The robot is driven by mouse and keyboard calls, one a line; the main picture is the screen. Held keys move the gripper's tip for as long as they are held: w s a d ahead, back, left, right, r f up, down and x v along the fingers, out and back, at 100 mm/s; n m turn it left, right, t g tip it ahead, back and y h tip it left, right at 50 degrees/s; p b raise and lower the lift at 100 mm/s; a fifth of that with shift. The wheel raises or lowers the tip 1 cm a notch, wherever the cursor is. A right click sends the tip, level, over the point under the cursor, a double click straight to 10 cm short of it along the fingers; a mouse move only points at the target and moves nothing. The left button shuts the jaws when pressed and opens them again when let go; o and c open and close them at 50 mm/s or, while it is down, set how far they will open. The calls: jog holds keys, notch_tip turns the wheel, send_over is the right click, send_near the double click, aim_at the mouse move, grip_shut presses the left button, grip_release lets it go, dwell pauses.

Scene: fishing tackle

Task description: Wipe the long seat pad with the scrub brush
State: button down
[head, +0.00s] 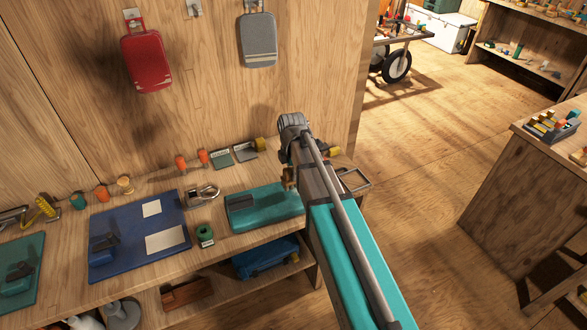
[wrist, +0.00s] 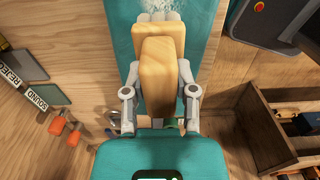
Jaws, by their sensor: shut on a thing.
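The scrub brush (wrist: 163,75) shows a yellow wooden block in the wrist view. My gripper (wrist: 161,80) is shut on it, one grey finger on each side. A long teal pad (wrist: 205,40), which looks like the seat pad, runs behind the brush, up to the top edge. A whitish speckled patch (wrist: 176,4) marks its top end. I cannot tell whether the brush touches the pad. A teal pad-like thing (head: 275,206) lies on the bench there, left of my arm.
On the workbench (head: 215,255) are a blue board (head: 125,245), a green spool (head: 205,235), orange pieces (head: 203,157) and labelled plates (head: 221,158). Open floor (head: 430,170) lies right of my arm.

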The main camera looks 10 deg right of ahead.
jog(key=shift+d+f+b, duration=0.1)
jog(key=shift+f+b, duration=1.55)
jog(key=shift+f, duration=0.3)
jog(key=shift+w+d+r, duration=0.1)
jog(key=shift+d+r, duration=0.1)
jog(key=shift+d, duration=0.15)
jog(key=shift+w+d, duration=0.2)
jog(key=shift+d, duration=0.6)
jog(key=shift+w+d, duration=0.15)
jog(key=shift+d, duration=0.65)
jog(key=shift+w+d, duration=0.2)
jog(key=shift+d, duration=0.6)
jog(key=shift+w+d, duration=0.15)
jog(key=shift+d, duration=0.6)
jog(key=shift+s+a, duration=0.2)
jog(key=shift+a, duration=0.7)
jog(key=shift+s+a, duration=0.2)
jog(key=shift+a, duration=0.65)
jog(key=shift+s+a, duration=0.2)
jog(key=shift+a, duration=0.7)
jog(key=shift+s+a, duration=0.15)
jog(key=shift+a, duration=0.7)
jog(key=shift+a+r+p, duration=0.25)
jog(key=shift+r+p, duration=0.6)
jog(key=shift+p, duration=0.25)
notch_tip(320, 180, up, 6)
jog(key=p, duration=0.5)
jog(key=shift+d+f+p, duration=0.1)
jog(key=shift+d+p, duration=0.05)
jog(key=shift+p, duration=0.2)
